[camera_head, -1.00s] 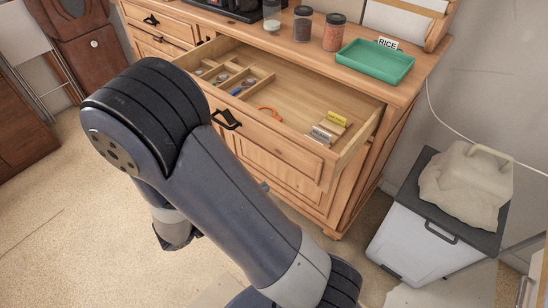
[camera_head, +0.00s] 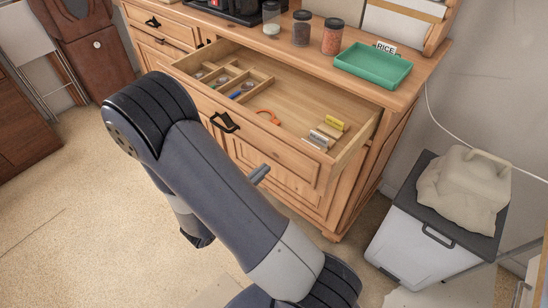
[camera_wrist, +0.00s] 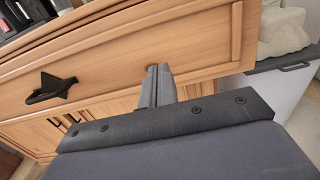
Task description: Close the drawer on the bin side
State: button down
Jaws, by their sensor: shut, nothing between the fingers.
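The wooden drawer (camera_head: 300,158) on the bin side is pulled well out of the dresser (camera_head: 395,125). Its front has a black handle (camera_head: 224,122) left of centre; the handle also shows in the wrist view (camera_wrist: 50,88). Inside are a divided tray, an orange-handled item and small labelled boxes. My gripper (camera_head: 262,172) is mostly hidden behind my arm; only its tip shows, near the lower part of the drawer front. In the wrist view its fingers (camera_wrist: 158,72) are together and empty, in front of the drawer face (camera_wrist: 130,55), right of the handle. I cannot tell whether they touch it.
A grey-lidded white bin (camera_head: 425,245) with a beige bag (camera_head: 465,190) on it stands right of the dresser. Jars (camera_head: 333,36) and a green tray (camera_head: 373,65) sit on the dresser top. Carpet at the left is clear.

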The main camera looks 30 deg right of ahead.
aim_at(281, 154)
jog(key=shift+p+x, duration=0.6)
jog(key=shift+x, duration=2.1)
